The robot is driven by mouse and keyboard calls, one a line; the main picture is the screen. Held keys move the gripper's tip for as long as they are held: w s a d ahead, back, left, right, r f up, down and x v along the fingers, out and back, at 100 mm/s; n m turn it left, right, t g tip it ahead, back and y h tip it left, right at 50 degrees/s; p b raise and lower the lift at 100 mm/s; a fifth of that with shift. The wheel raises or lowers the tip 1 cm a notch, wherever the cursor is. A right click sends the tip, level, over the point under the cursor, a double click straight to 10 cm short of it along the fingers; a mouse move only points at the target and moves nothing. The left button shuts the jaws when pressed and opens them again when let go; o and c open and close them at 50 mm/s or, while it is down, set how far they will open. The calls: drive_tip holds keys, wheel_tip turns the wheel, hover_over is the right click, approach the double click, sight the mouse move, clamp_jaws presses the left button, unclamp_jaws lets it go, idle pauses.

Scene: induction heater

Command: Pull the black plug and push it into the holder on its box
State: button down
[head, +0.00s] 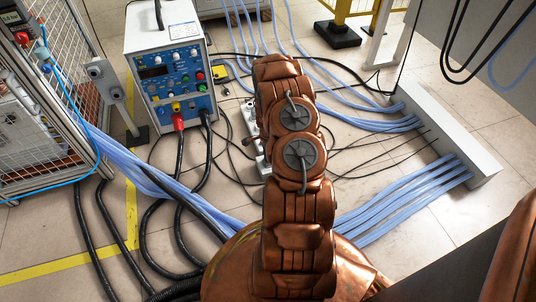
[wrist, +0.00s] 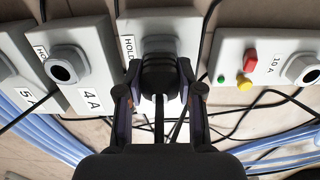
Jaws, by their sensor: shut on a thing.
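In the wrist view my gripper (wrist: 160,80) is shut on the black plug (wrist: 160,72), one finger on each side of it. The plug is in front of the round grey socket of a box with a partly hidden label reading "HOLD" (wrist: 128,48). The plug covers most of that socket, so I cannot tell whether it is seated in it or just in front. A dark cable runs down from the plug between the fingers. In the head view my arm hides the gripper and the plug.
Left of the holder are a "4 A" box (wrist: 92,99) with an open socket and another box (wrist: 14,85). Right is a "10 A" box (wrist: 227,60) with red, yellow and green buttons. Cables and blue hoses (head: 400,205) cover the floor around a blue-fronted power unit (head: 168,65).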

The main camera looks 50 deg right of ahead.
drive_tip(key=shift+f, duration=0.1)
drive_tip(key=c, duration=0.7)
unclamp_jaws()
drive_tip(key=shift+o, duration=0.2)
drive_tip(key=shift+r, duration=6.15)
drive_tip(key=s+a+r+n+p, duration=0.1)
drive_tip(key=a+r+n+p, duration=0.45)
drive_tip(key=r, duration=0.85)
drive_tip(key=s+a+r+n+p, duration=0.1)
drive_tip(key=a+r+n+p, duration=0.1)
drive_tip(key=a+r+p, duration=1)
drive_tip(key=s+a+r+n+p, duration=0.2)
drive_tip(key=a+r+n+p, duration=0.15)
drive_tip(key=r, duration=1.35)
drive_tip(key=s+a+r+n+p, duration=0.4)
drive_tip(key=s+r+p, duration=0.3)
drive_tip(key=r, duration=0.3)
drive_tip(key=s+a+r+n+g+p, duration=0.1)
drive_tip(key=s+a+r+n+p, duration=0.3)
drive_tip(key=s+a+r+p, duration=0.3)
drive_tip(key=s+a+r+n+p, duration=0.4)
drive_tip(key=s+a+r+p, duration=0.2)
drive_tip(key=r, duration=0.9)
drive_tip(key=s+p, duration=0.2)
drive_tip(key=s, duration=0.1)
drive_tip(key=shift+a+n+g, duration=0.15)
drive_tip(key=shift+n+g, duration=0.25)
